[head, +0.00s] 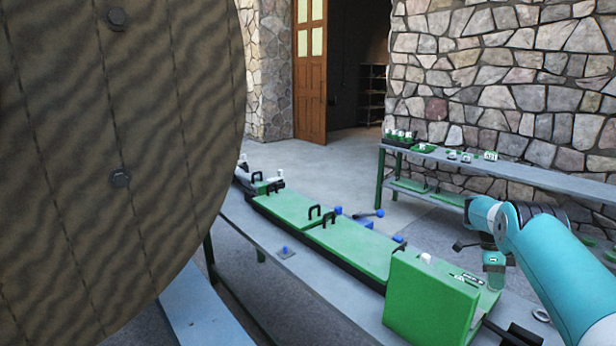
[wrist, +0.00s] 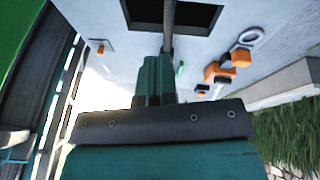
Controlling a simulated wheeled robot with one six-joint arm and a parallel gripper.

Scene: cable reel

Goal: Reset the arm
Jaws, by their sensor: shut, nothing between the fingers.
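My gripper (wrist: 155,72) shows in the wrist view with its green fingers together, shut and empty. It points at a pale grey surface (wrist: 112,20) with a dark square opening (wrist: 190,14). A grey rod or cable (wrist: 168,28) runs from that opening towards the fingertips; I cannot tell whether it touches them. In the head view my teal arm reaches in from the lower right, over the right end of the long bench. The fingertips are hard to make out there.
A large wooden cable reel (head: 120,150) fills the left of the head view. A long bench (head: 300,270) carries green covers with black handles (head: 345,245) and an upright green panel (head: 430,300). A second bench (head: 540,180) stands by the stone wall. Open floor (head: 310,165) lies between.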

